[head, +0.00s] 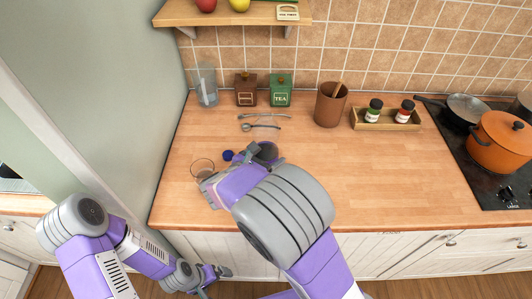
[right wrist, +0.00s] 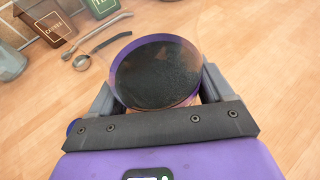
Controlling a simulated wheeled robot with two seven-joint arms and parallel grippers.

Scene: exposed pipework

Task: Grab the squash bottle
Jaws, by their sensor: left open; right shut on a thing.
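The squash bottle (right wrist: 155,72), as I take it, shows in the right wrist view as a round, dark-faced thing with a purple rim and clear edge. It is between the two fingers of my right gripper (right wrist: 155,95), which is shut on it. In the head view my right gripper (head: 262,152) is over the wooden counter, and my arm hides most of the bottle. I cannot tell whether the bottle touches the counter. My left gripper (head: 220,272) is open and empty, low in front of the white cabinets.
A small blue round thing (head: 228,155) and a clear round glass (head: 203,167) are just left of my right gripper. Utensils (head: 262,126) lie behind it. A clear jug (head: 206,86), tins and a brown pot (head: 331,105) line the wall.

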